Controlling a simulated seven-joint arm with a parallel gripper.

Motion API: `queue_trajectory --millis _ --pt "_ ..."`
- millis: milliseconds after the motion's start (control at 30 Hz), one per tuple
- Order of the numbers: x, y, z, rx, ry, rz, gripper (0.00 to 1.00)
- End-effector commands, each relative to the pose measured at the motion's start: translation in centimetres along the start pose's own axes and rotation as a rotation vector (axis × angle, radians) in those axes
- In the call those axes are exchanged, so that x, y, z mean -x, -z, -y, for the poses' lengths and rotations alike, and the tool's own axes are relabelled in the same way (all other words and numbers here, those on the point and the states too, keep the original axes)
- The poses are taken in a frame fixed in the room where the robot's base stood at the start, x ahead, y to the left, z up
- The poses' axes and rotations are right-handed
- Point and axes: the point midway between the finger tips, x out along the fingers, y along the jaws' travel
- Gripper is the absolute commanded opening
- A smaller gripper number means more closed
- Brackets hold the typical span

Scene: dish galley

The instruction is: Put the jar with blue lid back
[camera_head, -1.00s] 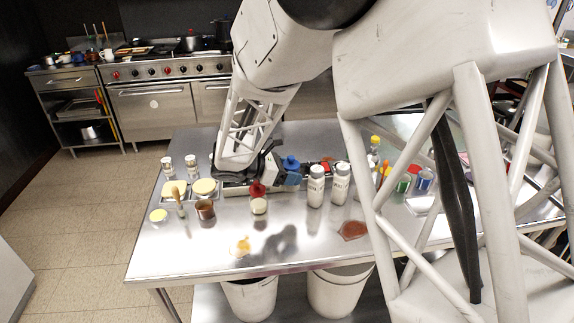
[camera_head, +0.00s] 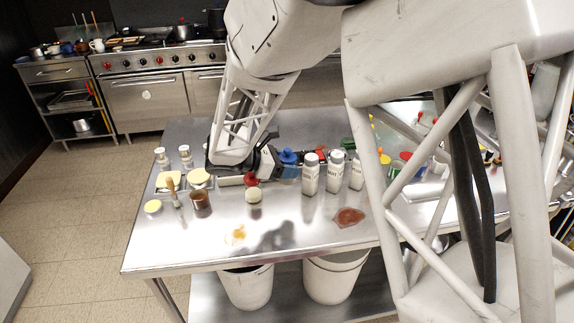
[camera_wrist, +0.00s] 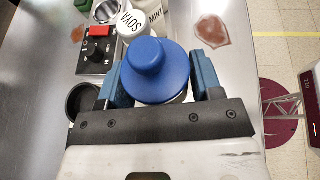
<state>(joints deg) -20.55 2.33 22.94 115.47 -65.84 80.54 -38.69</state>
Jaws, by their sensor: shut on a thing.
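The jar with blue lid (camera_wrist: 157,62) is between the two blue fingers of my gripper (camera_wrist: 158,82) in the wrist view. The fingers press on it from both sides. The round lid with its knob faces the camera, and most of the jar body is hidden under it. In the head view the blue lid (camera_head: 288,156) shows beside my gripper (camera_head: 284,170), over the far middle part of the steel table (camera_head: 290,240). I cannot tell whether the jar touches the table.
A jar with red lid (camera_head: 253,190) and a brown cup (camera_head: 201,201) stand nearer. A black box with red switch (camera_wrist: 97,45) lies close. The front table holds stains (camera_head: 348,217).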

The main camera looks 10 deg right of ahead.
Motion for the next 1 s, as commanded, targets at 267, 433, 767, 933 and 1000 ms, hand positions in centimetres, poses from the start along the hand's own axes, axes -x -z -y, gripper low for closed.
queue_trajectory --millis 267,433,767,933,1000 --pt "-0.2 -0.2 0.1 0.009 -0.023 0.001 0.22" --pt "-0.7 -0.7 0.4 0.031 -0.077 0.000 0.22" --pt "-1.8 -1.6 1.4 0.110 -0.269 0.000 0.22" --pt "-2.0 -1.8 2.2 0.157 -0.382 0.001 0.22" --pt "-2.1 -1.8 2.5 0.177 -0.428 0.001 0.22"
